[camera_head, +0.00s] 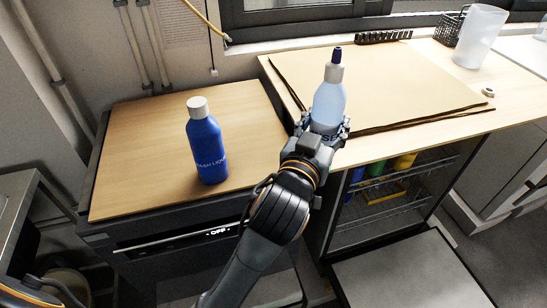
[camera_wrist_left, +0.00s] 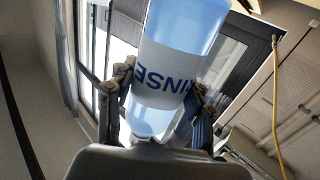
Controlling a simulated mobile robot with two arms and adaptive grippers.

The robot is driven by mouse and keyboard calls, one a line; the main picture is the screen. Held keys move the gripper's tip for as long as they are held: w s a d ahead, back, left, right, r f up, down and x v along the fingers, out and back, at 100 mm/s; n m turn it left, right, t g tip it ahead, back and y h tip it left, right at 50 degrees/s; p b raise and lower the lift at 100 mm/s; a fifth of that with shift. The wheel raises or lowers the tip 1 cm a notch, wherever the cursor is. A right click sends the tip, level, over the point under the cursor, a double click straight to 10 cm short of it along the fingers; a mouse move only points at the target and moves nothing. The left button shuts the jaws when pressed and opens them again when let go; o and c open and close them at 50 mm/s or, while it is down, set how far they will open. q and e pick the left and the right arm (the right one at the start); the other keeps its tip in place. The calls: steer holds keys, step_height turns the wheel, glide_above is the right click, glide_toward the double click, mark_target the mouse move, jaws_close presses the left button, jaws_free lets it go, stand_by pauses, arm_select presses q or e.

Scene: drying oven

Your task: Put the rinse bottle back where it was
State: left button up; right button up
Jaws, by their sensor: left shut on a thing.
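The rinse bottle (camera_head: 330,98) is pale blue with a white collar and a dark blue tip. It stands upright in my left gripper (camera_head: 322,128), whose fingers are shut around its lower part. In the head view it appears over the near left edge of the counter at the right; I cannot tell whether its base touches anything. In the left wrist view the bottle (camera_wrist_left: 178,45) fills the middle, with part of its label readable between the fingers of the left gripper (camera_wrist_left: 160,95). My right gripper is not in view.
A blue wash liquid bottle (camera_head: 206,142) with a white cap stands on the wooden top (camera_head: 130,140) of the oven at the left. Brown sheets (camera_head: 400,85) lie on the counter. A clear beaker (camera_head: 480,38), a black mesh holder (camera_head: 449,28) and a black rack (camera_head: 384,37) stand farther back.

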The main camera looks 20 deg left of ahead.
arm_select(q)
steer(key=w+a+f, duration=0.2)
steer(key=a+f, duration=0.2)
steer(key=w+a+f, duration=0.2)
steer(key=a+f, duration=0.2)
steer(key=w+a+f, duration=0.2)
steer(key=a+f, duration=0.2)
steer(key=shift+a+f, duration=0.2)
steer(key=shift+f, duration=0.2)
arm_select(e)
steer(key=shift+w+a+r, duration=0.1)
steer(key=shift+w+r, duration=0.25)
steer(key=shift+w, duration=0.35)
arm_select(q)
steer(key=o, duration=1)
steer(key=shift+f, duration=0.2)
steer(key=o, duration=0.5)
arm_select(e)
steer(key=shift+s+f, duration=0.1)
arm_select(q)
steer(key=shift+r, duration=0.1)
